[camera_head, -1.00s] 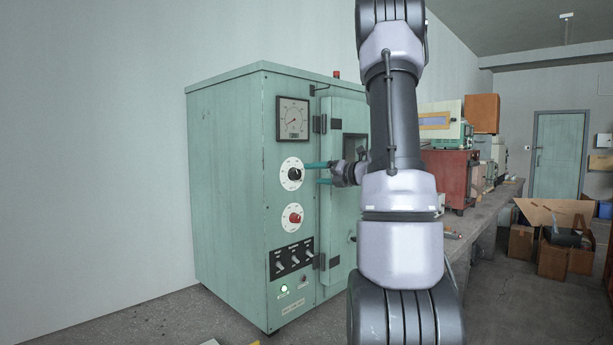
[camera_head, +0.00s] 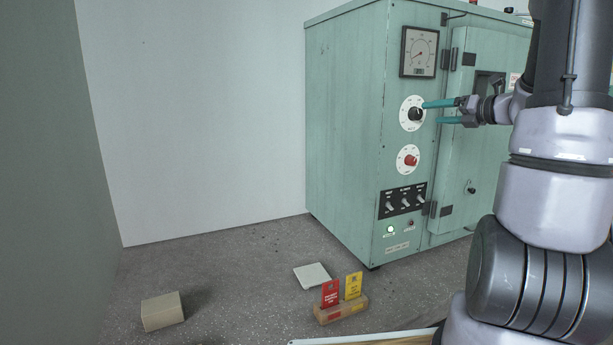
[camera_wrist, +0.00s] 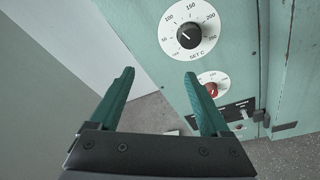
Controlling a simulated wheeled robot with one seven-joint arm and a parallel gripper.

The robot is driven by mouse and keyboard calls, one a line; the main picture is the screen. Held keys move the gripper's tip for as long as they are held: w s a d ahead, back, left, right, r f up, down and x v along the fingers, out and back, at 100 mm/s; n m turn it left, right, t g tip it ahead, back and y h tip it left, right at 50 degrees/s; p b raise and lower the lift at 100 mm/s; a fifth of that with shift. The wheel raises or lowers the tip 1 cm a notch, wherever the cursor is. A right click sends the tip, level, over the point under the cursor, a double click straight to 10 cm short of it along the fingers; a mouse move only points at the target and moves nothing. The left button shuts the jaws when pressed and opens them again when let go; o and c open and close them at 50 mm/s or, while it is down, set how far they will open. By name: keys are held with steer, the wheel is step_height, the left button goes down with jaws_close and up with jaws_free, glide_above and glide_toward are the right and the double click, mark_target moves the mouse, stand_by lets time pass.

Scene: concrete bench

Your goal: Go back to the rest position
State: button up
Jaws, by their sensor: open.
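My gripper (camera_head: 432,112) is open, with its two teal fingers in front of the green cabinet's face. In the head view the fingers are close to the black dial (camera_head: 416,114) on its white scale. In the wrist view my gripper (camera_wrist: 160,100) has nothing between its fingers. There the black dial (camera_wrist: 189,36), marked "SET C", lies beyond the fingertips, apart from them. The red dial (camera_head: 411,160) sits below it and shows in the wrist view (camera_wrist: 211,90), partly behind the right finger.
The green cabinet (camera_head: 345,130) stands on the grey bench (camera_head: 240,275). A gauge (camera_head: 418,52) and switches (camera_head: 405,201) are on its front. A wooden holder (camera_head: 341,311) with red and yellow cards, a white square plate (camera_head: 312,276) and a beige block (camera_head: 162,311) lie on the bench.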

steer(key=s+a+n+g, duration=0.8)
steer(key=s+a+n, duration=0.6)
steer(key=a+n, duration=0.35)
steer(key=s+n+h, duration=0.5)
steer(key=s+n, duration=0.6)
steer(key=n, duration=0.5)
steer(key=shift+s+r+t+h, duration=0.25)
steer(key=shift+r+t+h, duration=0.05)
steer(key=shift+r+t, duration=0.1)
steer(key=shift+a, duration=0.1)
